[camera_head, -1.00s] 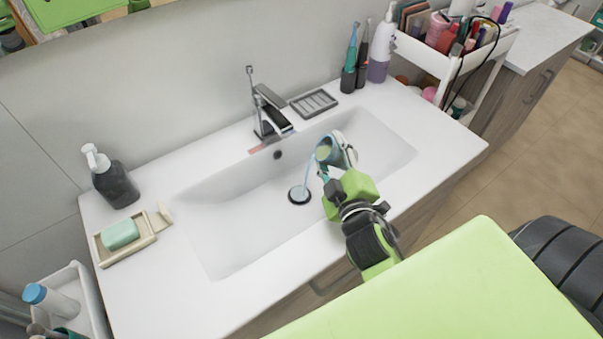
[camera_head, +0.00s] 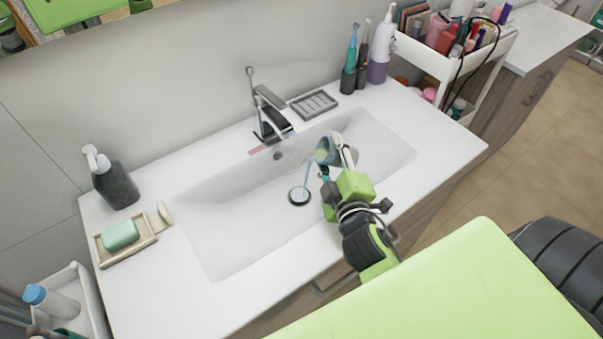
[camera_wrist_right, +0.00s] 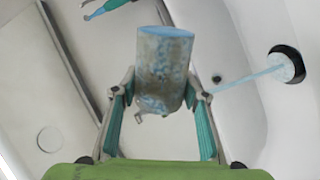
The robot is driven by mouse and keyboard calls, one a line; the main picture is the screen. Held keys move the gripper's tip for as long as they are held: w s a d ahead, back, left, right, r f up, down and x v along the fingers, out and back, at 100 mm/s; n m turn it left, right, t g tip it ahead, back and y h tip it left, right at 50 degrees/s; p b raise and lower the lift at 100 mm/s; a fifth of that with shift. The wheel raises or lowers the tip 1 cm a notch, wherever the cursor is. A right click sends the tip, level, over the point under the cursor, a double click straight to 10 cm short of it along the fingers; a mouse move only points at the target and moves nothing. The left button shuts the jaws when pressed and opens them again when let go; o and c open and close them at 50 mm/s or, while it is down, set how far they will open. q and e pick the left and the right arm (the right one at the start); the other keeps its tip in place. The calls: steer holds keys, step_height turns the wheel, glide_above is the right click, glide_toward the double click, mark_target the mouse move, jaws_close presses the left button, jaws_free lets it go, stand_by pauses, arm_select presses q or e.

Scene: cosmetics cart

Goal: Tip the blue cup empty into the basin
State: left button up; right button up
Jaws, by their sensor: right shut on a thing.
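The blue cup (camera_head: 326,152) is tilted over the right half of the white basin (camera_head: 235,225), its mouth towards the drain. My right gripper (camera_head: 339,157) is shut around the cup. In the right wrist view the cup (camera_wrist_right: 163,75) sits between the two fingers (camera_wrist_right: 160,98), with its speckled side and a light-blue end showing. A thin light-blue streak (camera_head: 309,172) runs from the cup to the drain (camera_head: 299,196), like a stream of liquid; it also shows in the wrist view (camera_wrist_right: 245,78). How much is left inside the cup is hidden. My left gripper is out of view.
The faucet (camera_head: 270,122) stands behind the basin, left of the cup. A soap dispenser (camera_head: 114,184) and a soap dish (camera_head: 122,237) are on the left of the counter. Toothbrushes (camera_head: 350,62) and a pump bottle (camera_head: 380,60) stand at the back right. The basin's left side is clear.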

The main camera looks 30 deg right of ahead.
mark_target(317, 149)
steer(key=shift+w+a+r+n+p, duration=0.15)
steer(key=shift+r+n+p, duration=0.2)
steer(key=shift+n+p, duration=0.6)
stand_by(0.6)
steer(key=shift+w+a+r+n+h+p, duration=0.1)
steer(key=shift+w+a+n+h+p, duration=0.1)
steer(key=shift+a+n, duration=0.25)
steer(key=shift+w+a+r+n+h+p, duration=0.1)
steer(key=shift+a+n+h+p, duration=0.15)
steer(key=shift+a, duration=0.2)
steer(key=shift+a+r+n+g+p, duration=0.25)
steer(key=shift+n+p, duration=0.25)
steer(key=shift+n, duration=0.25)
stand_by(0.4)
steer(key=shift+n, duration=0.3)
steer(key=shift+w+a+n+p, duration=0.1)
steer(key=shift+n+p, duration=0.2)
